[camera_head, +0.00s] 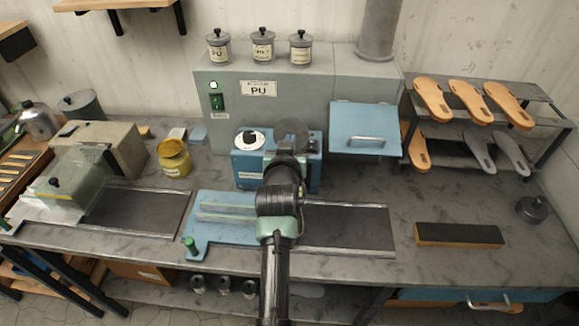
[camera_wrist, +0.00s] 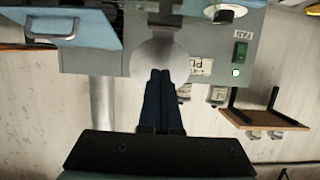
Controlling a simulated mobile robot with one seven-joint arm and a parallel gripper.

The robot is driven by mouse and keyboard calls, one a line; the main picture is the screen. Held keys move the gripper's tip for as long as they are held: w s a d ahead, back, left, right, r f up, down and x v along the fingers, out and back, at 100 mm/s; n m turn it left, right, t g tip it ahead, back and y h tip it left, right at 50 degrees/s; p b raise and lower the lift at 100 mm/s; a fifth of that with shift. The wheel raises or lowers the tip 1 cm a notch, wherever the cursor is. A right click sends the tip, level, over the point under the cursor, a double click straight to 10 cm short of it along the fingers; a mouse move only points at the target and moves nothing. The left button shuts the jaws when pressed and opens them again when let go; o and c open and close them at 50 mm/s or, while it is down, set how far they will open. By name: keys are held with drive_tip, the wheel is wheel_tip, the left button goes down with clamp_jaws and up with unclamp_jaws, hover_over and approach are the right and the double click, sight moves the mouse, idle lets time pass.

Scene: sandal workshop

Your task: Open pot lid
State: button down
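My gripper (camera_head: 288,158) is above the blue fixture on the bench, in front of the grey machine. Its dark fingers (camera_wrist: 162,78) are close together in the wrist view. A round grey disc (camera_wrist: 158,52) that looks like a pot lid is at the fingertips; it also shows just beyond the gripper in the head view (camera_head: 292,130). The fingers hide the grip point. A yellow pot (camera_head: 174,160) stands on the bench to the left, its top apparently open. Three small lidded jars (camera_head: 263,48) stand on the machine.
A blue box with a white dial (camera_head: 249,140) is right behind my gripper. The blue plate (camera_head: 215,232) lies below left. A sandal rack (camera_head: 475,110) stands at right. A dark block (camera_head: 459,235) lies at front right. A lidded grey pot (camera_head: 80,104) is at far left.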

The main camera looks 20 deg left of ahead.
drive_tip(key=shift+s, duration=0.15)
drive_tip(key=f+p+v, duration=0.2)
drive_tip(key=p+v, duration=0.5)
drive_tip(key=v, duration=0.4)
drive_tip(key=shift+s+d+p, duration=0.2)
drive_tip(key=shift+s+p, duration=0.15)
drive_tip(key=shift+s, duration=0.25)
drive_tip(key=shift+f, duration=0.15)
drive_tip(key=w+d+r+m+t+h+b, duration=0.1)
drive_tip(key=d+r+t+b, duration=0.25)
drive_tip(key=r, duration=0.85)
drive_tip(key=w+d+r+m+t+b, duration=0.1)
drive_tip(key=w+d+r+t+b, duration=0.2)
drive_tip(key=r, duration=0.9)
drive_tip(key=s+d+r+t+h+b, duration=0.1)
drive_tip(key=s+d+r+t, duration=0.1)
drive_tip(key=s+r, duration=0.4)
drive_tip(key=s+d+r+t+h+b, duration=0.1)
drive_tip(key=s+d+r+t+b, duration=0.1)
drive_tip(key=s+d+r, duration=0.2)
drive_tip(key=s+d+r+m+t+h+b, duration=0.1)
drive_tip(key=s+d+r+t+b, duration=0.1)
drive_tip(key=s+r, duration=0.5)
wheel_tip(320, 180, up, 3)
drive_tip(key=shift+s+d+r+t, duration=0.2)
drive_tip(key=shift+s+d+t, duration=0.2)
drive_tip(key=shift+d, duration=0.7)
